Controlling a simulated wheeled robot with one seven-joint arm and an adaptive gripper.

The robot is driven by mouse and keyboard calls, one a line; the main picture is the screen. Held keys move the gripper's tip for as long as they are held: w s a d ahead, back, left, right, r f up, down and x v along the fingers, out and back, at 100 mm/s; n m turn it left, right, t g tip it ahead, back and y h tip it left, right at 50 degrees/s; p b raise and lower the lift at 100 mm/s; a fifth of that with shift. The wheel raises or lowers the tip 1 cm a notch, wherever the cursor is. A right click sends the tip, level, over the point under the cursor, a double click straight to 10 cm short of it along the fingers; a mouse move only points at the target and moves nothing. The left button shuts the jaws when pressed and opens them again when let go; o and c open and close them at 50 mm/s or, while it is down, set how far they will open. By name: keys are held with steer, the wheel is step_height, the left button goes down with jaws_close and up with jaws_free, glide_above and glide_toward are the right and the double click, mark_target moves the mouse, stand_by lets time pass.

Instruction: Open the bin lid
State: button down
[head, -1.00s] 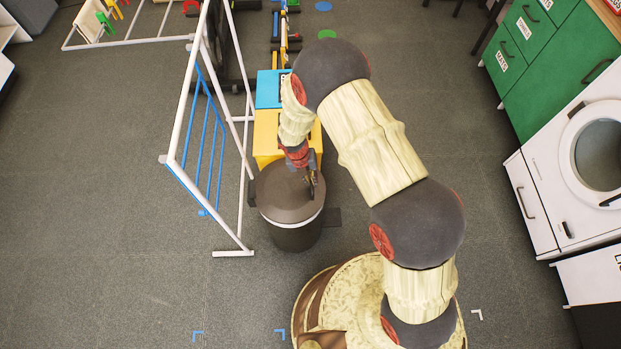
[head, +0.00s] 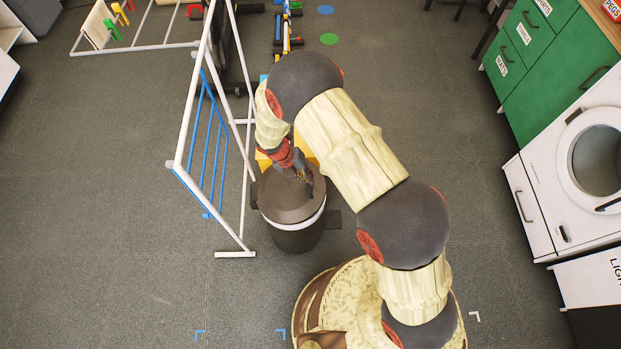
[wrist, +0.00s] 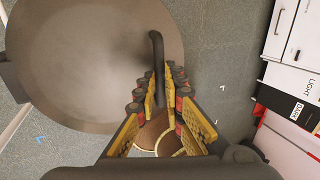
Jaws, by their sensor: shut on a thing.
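The bin (head: 294,240) stands on the floor left of my base. It is dark grey with a white band below its round dark lid (head: 283,208). The lid sits over the bin's top; I cannot tell whether it is lifted at all. In the wrist view the lid (wrist: 80,60) fills the upper left, with a dark bar handle (wrist: 156,48) near its right side. My gripper (wrist: 160,85) is shut on this handle, its yellow pads on either side. In the head view my gripper (head: 304,178) is over the lid's upper right, partly hiding it.
A white drying rack (head: 186,125) with blue bars stands close at the bin's left. A yellow box (head: 264,160) is right behind the bin, mostly hidden by my arm. A white washing machine (head: 560,170) and green cabinets (head: 540,60) line the right. Floor between is clear.

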steer(key=a+r+p, duration=0.8)
steer(key=a+r, duration=0.1)
steer(key=a, duration=0.1)
steer(key=shift+w+r+h, duration=0.15)
steer(key=shift+r+h, duration=0.1)
steer(key=shift+h, duration=0.05)
steer(key=c, duration=2.5)
jaws_free()
steer(key=shift+f, duration=0.2)
steer(key=o, duration=0.5)
steer(key=shift+d, duration=0.1)
steer(key=shift+o, duration=0.6)
steer(key=shift+r, duration=0.1)
steer(key=v, duration=1.2)
